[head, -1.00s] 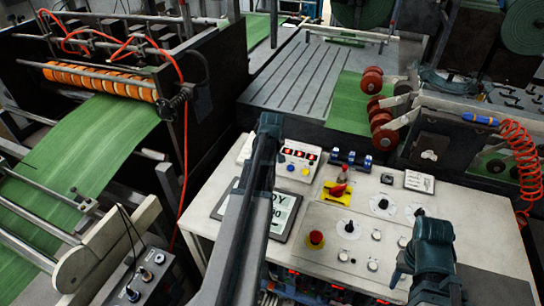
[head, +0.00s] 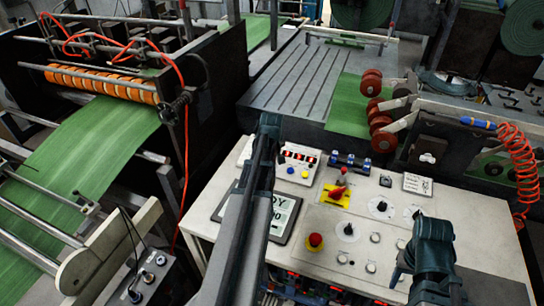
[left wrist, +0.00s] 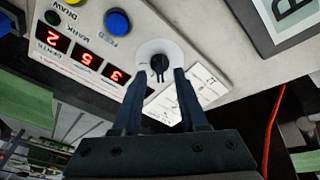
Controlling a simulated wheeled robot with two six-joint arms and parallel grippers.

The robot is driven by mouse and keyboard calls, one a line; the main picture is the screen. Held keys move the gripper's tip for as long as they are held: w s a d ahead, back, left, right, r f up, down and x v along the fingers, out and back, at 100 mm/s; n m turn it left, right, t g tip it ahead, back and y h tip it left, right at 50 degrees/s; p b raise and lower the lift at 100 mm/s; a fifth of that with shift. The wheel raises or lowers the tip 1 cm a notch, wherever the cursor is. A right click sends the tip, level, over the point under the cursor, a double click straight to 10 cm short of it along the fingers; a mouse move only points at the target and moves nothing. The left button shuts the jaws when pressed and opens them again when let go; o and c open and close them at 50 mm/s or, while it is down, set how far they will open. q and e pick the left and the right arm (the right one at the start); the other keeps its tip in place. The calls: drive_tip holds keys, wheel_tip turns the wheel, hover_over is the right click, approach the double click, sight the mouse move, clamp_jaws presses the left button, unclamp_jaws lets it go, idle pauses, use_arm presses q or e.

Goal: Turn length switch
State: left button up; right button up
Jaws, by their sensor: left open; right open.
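A black rotary knob (left wrist: 159,63) on a round white dial shows in the left wrist view, beside the red number displays; its name cannot be read, so I cannot confirm it is the length switch. My left gripper (left wrist: 158,76) is open, with one finger on each side of the knob; I cannot tell if they touch it. In the head view my left arm hides this knob. The display box (head: 298,158) lies just right of that arm. My right gripper (head: 397,276) is over the front right of the console, largely hidden by its wrist, and holds nothing visible.
A tablet-like screen (head: 285,215) lies beside my left arm. Red rollers (head: 381,130) and green web stand behind.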

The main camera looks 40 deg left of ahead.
use_arm(q)
drive_tip(key=p+v, duration=1)
drive_tip(key=v, duration=0.2)
clamp_jaws()
idle(1.5)
